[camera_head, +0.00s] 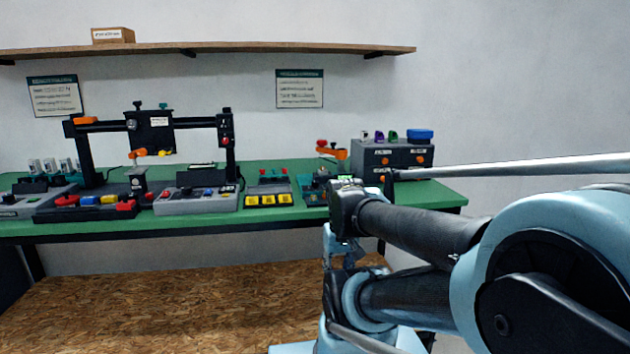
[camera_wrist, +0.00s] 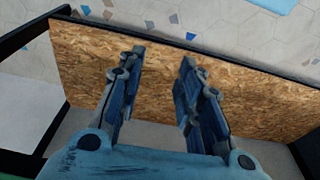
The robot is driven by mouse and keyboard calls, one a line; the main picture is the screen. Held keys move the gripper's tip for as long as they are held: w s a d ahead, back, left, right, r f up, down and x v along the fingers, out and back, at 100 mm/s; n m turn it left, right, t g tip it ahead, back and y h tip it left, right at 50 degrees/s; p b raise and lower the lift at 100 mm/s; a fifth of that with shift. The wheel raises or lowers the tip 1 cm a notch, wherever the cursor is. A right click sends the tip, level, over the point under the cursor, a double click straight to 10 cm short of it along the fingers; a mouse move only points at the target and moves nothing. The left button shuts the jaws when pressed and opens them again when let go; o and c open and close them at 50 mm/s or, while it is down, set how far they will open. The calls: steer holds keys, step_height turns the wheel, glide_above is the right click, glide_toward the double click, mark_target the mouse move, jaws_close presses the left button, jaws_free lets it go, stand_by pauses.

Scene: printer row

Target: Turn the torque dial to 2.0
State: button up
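My gripper (camera_wrist: 160,82) is open and empty in the wrist view, its two blue-grey fingers apart above the brown chipboard shelf (camera_wrist: 90,65). In the head view my arm reaches in from the right, and its end is in front of the bench's front edge; the fingers cannot be made out clearly there. I cannot tell which control is the torque dial. A grey control box (camera_head: 197,205) with small coloured controls sits mid-bench. Dark teal equipment (camera_head: 314,194) stands to its right, partly hidden by my arm. No dial scale or number is readable.
The green bench (camera_head: 80,229) carries a black gantry printer (camera_head: 86,150), a box with yellow buttons (camera_head: 269,200) and a grey cabinet (camera_head: 385,152) with orange knobs. A wooden wall shelf (camera_head: 240,48) runs above. The lower chipboard shelf (camera_head: 180,310) is clear.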

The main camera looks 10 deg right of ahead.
steer(key=r, duration=0.2)
step_height(320, 180, up, 30)
steer(key=n+g, duration=0.2)
steer(key=n, duration=1.1)
glide_above(315, 182)
steer(key=f, duration=1.6)
steer(key=shift+w+d+f, duration=0.1)
steer(key=shift+w+f, duration=0.05)
steer(key=shift+w, duration=0.1)
jaws_close()
